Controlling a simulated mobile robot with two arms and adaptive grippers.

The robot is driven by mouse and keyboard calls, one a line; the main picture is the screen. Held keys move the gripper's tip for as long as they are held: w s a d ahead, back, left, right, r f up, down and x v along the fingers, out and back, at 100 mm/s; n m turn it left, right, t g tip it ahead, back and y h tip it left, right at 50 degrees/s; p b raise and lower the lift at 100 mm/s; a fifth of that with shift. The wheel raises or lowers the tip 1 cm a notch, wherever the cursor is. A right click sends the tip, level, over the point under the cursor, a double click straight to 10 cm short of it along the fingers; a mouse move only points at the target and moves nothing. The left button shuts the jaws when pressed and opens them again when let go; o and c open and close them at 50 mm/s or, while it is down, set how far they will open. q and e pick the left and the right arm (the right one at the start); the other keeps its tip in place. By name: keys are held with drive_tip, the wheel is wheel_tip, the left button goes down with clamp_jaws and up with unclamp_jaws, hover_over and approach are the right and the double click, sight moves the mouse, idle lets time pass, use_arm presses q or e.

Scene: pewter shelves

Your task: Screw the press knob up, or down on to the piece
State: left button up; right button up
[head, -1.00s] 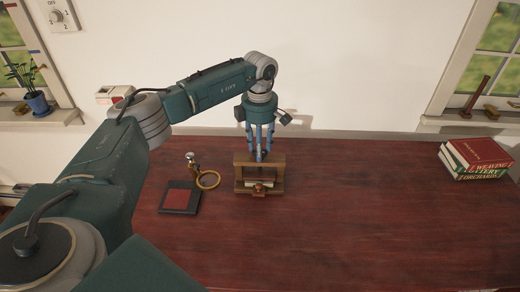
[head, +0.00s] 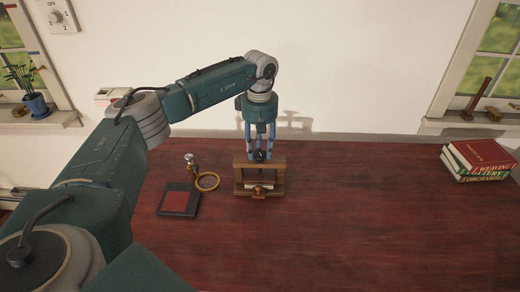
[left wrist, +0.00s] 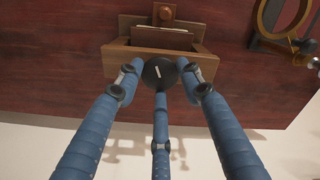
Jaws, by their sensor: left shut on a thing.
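A small wooden press (head: 276,161) stands on the dark red table. In the left wrist view its wooden beam (left wrist: 118,55) lies across the upper part. Its round black knob (left wrist: 160,73) has a white mark and sits above the beam; it shows small in the head view (head: 260,156). A pale flat piece (head: 259,184) lies inside the frame; whether the press touches it I cannot tell. My left gripper (head: 260,153) points straight down, its three blue fingers shut around the knob. My right gripper is in neither view.
Left of the press are a dark pad with a red top (head: 179,203) and a brass ring on a stand (head: 208,181). Books (head: 478,160) lie at the far right. The table (head: 370,210) between press and books is clear. A wall rises behind.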

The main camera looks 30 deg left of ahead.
sight(259, 153)
use_arm(q)
drive_tip(key=shift+w+a+r+m, duration=0.1)
drive_tip(key=shift+a+m, duration=0.05)
drive_tip(key=shift+m, duration=1.05)
drive_tip(key=o, duration=1.1)
drive_tip(key=shift+o, duration=0.3)
wheel_tip(259, 153, up, 12)
